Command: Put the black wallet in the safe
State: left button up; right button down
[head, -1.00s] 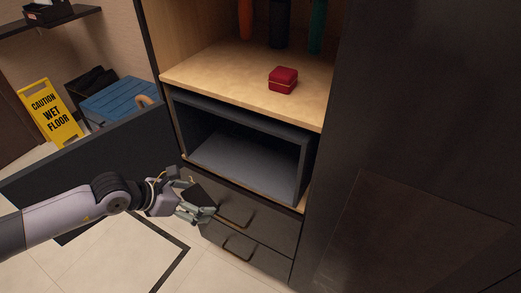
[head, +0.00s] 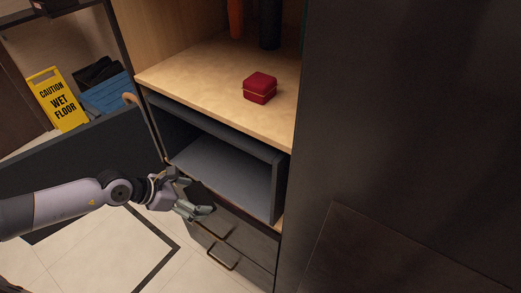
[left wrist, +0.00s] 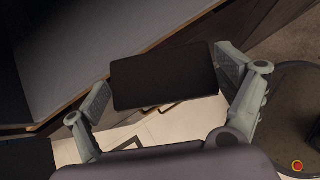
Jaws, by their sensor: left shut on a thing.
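The black wallet (left wrist: 163,76) is a flat dark rectangle between the two fingers of my left gripper (left wrist: 168,78) in the left wrist view. In the head view my left gripper (head: 193,199) is shut on it, just in front of the safe's lower front edge, and the wallet is hard to make out there. The safe (head: 222,170) is a grey box in the cabinet, open at the front, with a bare grey floor. Its floor also shows at the upper left of the left wrist view (left wrist: 75,45). My right gripper is not in view.
A dark door panel (head: 85,160) stands open at the left of the safe. A red box (head: 260,88) sits on the wooden shelf above. Drawers with handles (head: 222,257) are below. A yellow wet-floor sign (head: 58,100) stands at the far left.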

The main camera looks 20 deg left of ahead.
aim_at(206, 194)
pick_arm(q)
jog(key=shift+w+d, duration=1.1)
jog(key=shift+w, duration=0.05)
jog(key=w+d, duration=0.2)
jog(key=w, duration=0.1)
jog(key=w+d, duration=0.3)
jog(key=shift+d+r, duration=0.15)
jog(key=shift+d, duration=0.1)
jog(key=w+d+b, duration=0.1)
jog(key=w+d, duration=0.4)
jog(key=shift+w, duration=0.2)
notch_tip(206, 194, down, 4)
jog(key=b, duration=0.3)
jog(key=shift+r, duration=0.1)
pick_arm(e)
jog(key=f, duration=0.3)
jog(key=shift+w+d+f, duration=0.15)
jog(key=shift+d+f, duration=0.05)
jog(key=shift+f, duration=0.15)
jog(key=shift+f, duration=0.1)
pick_arm(q)
jog(key=o, duration=0.9)
